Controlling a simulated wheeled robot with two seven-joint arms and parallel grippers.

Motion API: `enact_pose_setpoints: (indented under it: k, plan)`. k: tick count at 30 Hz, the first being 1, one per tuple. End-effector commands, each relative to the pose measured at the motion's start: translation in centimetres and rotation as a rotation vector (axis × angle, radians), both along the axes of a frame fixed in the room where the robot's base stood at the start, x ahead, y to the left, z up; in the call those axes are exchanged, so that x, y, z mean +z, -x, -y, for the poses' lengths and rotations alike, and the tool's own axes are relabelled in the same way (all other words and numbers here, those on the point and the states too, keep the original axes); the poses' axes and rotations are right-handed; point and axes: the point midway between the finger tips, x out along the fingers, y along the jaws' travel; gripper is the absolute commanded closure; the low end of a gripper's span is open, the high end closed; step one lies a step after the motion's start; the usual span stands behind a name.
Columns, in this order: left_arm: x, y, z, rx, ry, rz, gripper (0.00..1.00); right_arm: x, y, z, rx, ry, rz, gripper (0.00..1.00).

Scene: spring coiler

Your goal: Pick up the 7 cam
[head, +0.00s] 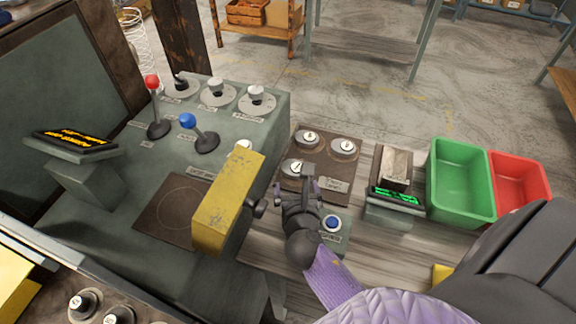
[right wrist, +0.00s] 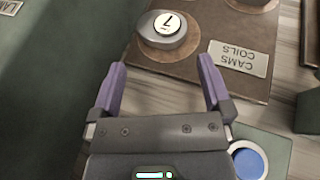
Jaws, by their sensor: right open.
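The 7 cam (right wrist: 168,26) is a grey disc with a white numbered top, seen upside down in the right wrist view. My right gripper (head: 299,184) is open and empty. Its two purple fingers (right wrist: 162,66) point toward the cam, which lies just beyond the fingertips and between their lines, not touching. My left gripper is not in view.
Two other numbered cams (head: 308,138) (head: 345,147) sit on the board. A blue button (head: 332,223) is beside my right gripper. A yellow guard (head: 228,202) stands left. A small green display (head: 394,196), green bin (head: 463,184) and red bin (head: 522,180) are right.

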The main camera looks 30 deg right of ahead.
Motion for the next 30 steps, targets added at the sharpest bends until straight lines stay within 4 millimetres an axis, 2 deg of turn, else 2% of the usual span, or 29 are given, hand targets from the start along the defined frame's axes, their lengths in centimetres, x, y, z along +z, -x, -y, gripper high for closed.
enact_pose_setpoints:
  k: [3, 10, 18, 30]
  plan:
    - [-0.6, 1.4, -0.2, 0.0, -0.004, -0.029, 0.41, -0.7, -1.5, 0.8, -0.002, -0.002, 0.002, 0.0]
    - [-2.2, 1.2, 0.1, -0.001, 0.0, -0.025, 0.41, -2.3, -5.0, 2.8, -0.002, -0.003, 0.001, 0.0]
    - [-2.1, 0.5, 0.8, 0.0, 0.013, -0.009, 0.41, -2.2, -5.5, 3.0, -0.002, -0.006, 0.0, 0.0]
    - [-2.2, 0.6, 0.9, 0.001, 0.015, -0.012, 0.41, -2.2, -5.5, 3.0, -0.002, -0.006, 0.001, 0.82]
